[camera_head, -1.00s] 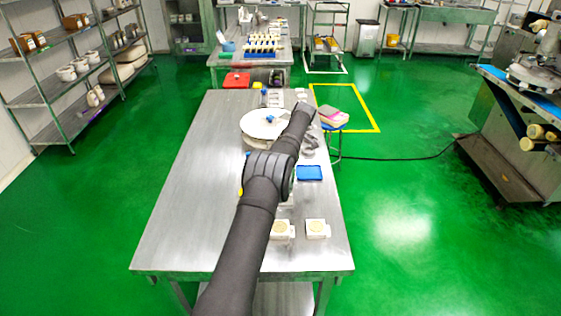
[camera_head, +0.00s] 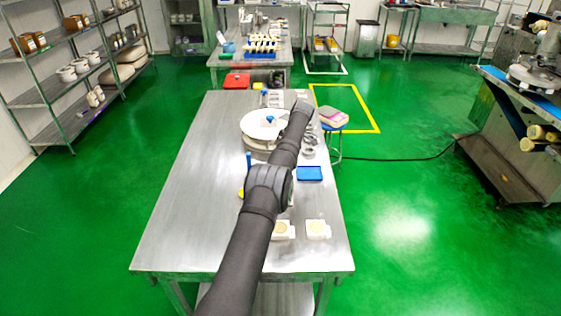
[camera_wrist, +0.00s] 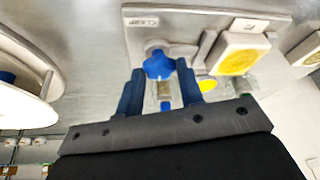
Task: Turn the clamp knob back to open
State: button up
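The blue clamp knob (camera_wrist: 158,65) shows in the wrist view on a grey metal plate (camera_wrist: 185,20) marked CLAMP. My gripper (camera_wrist: 160,70) has its two blue fingers spread, with the knob between or just beyond their tips. I cannot tell whether the fingers touch it.
A white block with a yellow disc (camera_wrist: 238,60) sits right of the knob. A white round drum (camera_head: 262,126) stands farther back on the steel table (camera_head: 195,200). A blue tray (camera_head: 309,174) and white blocks lie right of my arm. The table's left side is clear.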

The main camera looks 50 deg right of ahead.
jog(key=o, duration=0.3)
jog(key=shift+o, duration=0.2)
jog(key=shift+m, duration=0.4)
